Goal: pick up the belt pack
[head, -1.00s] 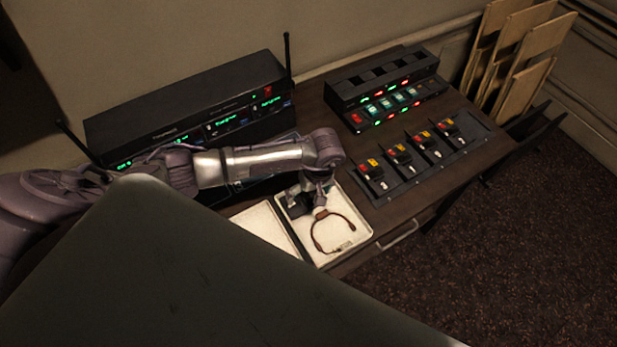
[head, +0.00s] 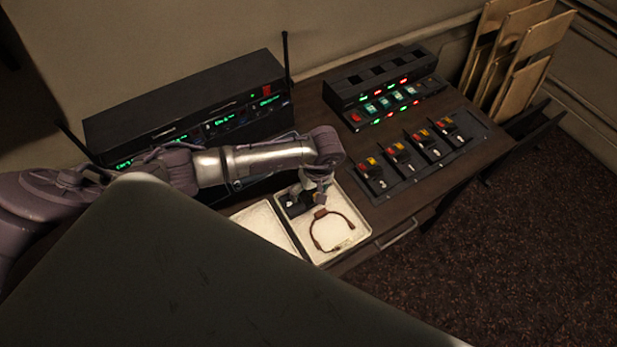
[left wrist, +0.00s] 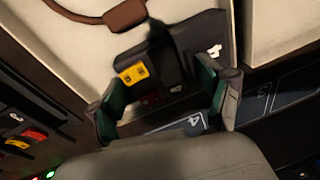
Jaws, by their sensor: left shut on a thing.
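The belt pack (left wrist: 160,75) is a dark box with yellow and red buttons, seen in the left wrist view between the fingers of my left gripper (left wrist: 160,105). A grey label with a 4 shows close to the fingers. In the head view my left gripper (head: 316,188) points down over the back of an open, pale-lined case (head: 352,232). The dark pack (head: 296,203) shows there beside the fingers, partly hidden by them. The gripper is shut on the pack. Whether the pack is clear of the case floor cannot be told. My right gripper is not in view.
A brown headset (head: 317,229) lies in the case in front of the gripper. The case lid (head: 262,222) lies open at left. A rack unit (head: 190,105) stands behind; a charger (head: 385,88) and a row of several packs (head: 410,150) stand at right.

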